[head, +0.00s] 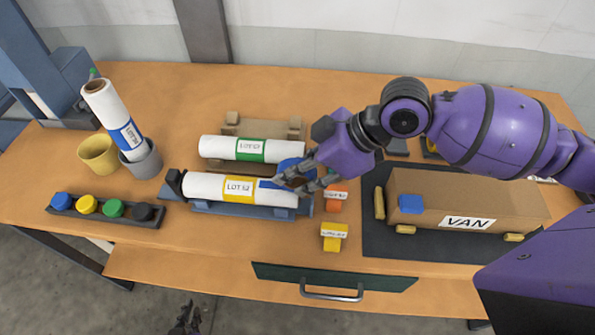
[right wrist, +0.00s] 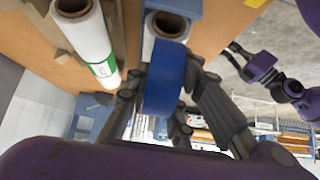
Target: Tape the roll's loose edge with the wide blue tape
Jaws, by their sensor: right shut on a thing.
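The white roll labelled LOT 52 (head: 210,186) lies in a blue cradle (head: 238,211), with a yellow band around its middle. My right gripper (head: 301,182) is at the roll's right end, shut on the wide blue tape (head: 291,164). In the right wrist view the blue tape (right wrist: 166,82) stands between the fingers, against or just in front of the roll's open end (right wrist: 168,24); contact is unclear. A blue patch (head: 267,184) shows on the roll beside the fingertips. My left gripper (head: 186,320) is low at the front, away from the table; its jaws are unclear.
A green-banded LOT 57 roll (head: 222,147) lies just behind. Orange (head: 334,205) and yellow (head: 331,243) tape pieces stand right of the cradle. A van-labelled box (head: 430,190) is further right. A blue-banded roll (head: 107,105) leans in a grey pot; coloured knobs (head: 87,204) sit front left.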

